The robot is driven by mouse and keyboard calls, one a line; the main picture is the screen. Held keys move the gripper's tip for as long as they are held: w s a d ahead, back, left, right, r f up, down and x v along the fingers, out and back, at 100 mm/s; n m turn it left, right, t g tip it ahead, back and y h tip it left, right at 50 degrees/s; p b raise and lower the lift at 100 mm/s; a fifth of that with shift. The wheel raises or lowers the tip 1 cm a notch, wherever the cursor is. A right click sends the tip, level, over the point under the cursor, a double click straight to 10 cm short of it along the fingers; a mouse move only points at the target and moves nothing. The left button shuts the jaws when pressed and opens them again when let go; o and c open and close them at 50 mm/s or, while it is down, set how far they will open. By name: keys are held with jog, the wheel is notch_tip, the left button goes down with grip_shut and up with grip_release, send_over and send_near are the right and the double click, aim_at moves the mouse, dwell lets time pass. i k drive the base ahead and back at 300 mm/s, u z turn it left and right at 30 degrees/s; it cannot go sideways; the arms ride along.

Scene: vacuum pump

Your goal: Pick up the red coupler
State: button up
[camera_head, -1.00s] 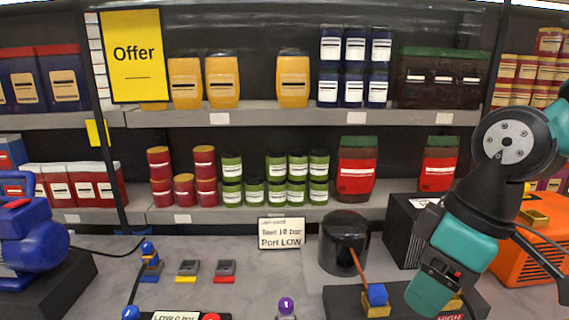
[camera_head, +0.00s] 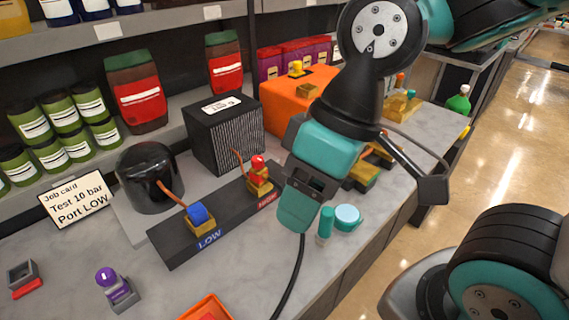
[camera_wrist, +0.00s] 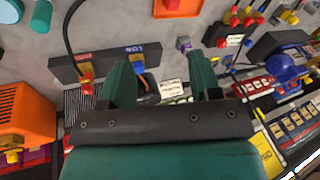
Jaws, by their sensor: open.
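A red coupler (camera_head: 258,166) sits upright on a brass fitting at the HIGH end of the dark port block (camera_head: 178,246), with a copper-brown hose beside it. It also shows in the wrist view (camera_wrist: 86,78), left of both fingers. A blue coupler (camera_head: 197,214) sits on the LOW end, also with a hose. My gripper (camera_head: 297,208) appears just right of the red coupler in the head view, apart from it. In the wrist view its two teal fingers (camera_wrist: 162,82) are spread and nothing is held between them.
A black dome (camera_head: 148,178), black finned box (camera_head: 225,133) and orange unit (camera_head: 290,98) stand behind the block. Teal cylinders (camera_head: 326,222) stand right of it. A purple-topped fitting (camera_head: 106,280), orange tray (camera_head: 204,308) and black cable (camera_head: 292,275) are in front.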

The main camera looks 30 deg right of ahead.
aim_at(258, 178)
jog(key=u, duration=1.35)
jog(key=k, duration=0.85)
jog(key=z, duration=0.75)
jog(key=i, duration=1)
